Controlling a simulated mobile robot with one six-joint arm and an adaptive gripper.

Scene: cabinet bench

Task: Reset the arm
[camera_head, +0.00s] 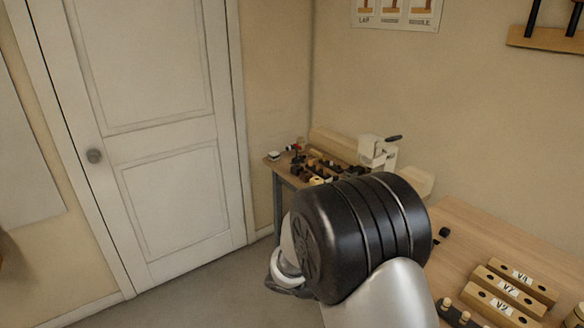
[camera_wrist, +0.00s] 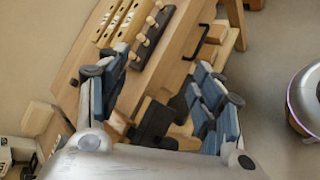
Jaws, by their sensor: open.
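In the wrist view my gripper (camera_wrist: 160,60) is open, with its two blue-padded fingers spread wide and nothing between them. It is seen over the side of a wooden bench (camera_wrist: 188,35), which lies in the background; I cannot tell the distance. In the head view a black joint and a silver link of my arm fill the lower middle. The gripper's fingers do not show there.
The bench top (camera_head: 455,225) at right carries labelled wooden blocks (camera_head: 515,285) and a dark peg holder (camera_head: 455,314). A smaller table (camera_head: 273,166) with cluttered tools stands in the back corner. A white door (camera_head: 165,130) and open floor (camera_head: 205,295) are at left.

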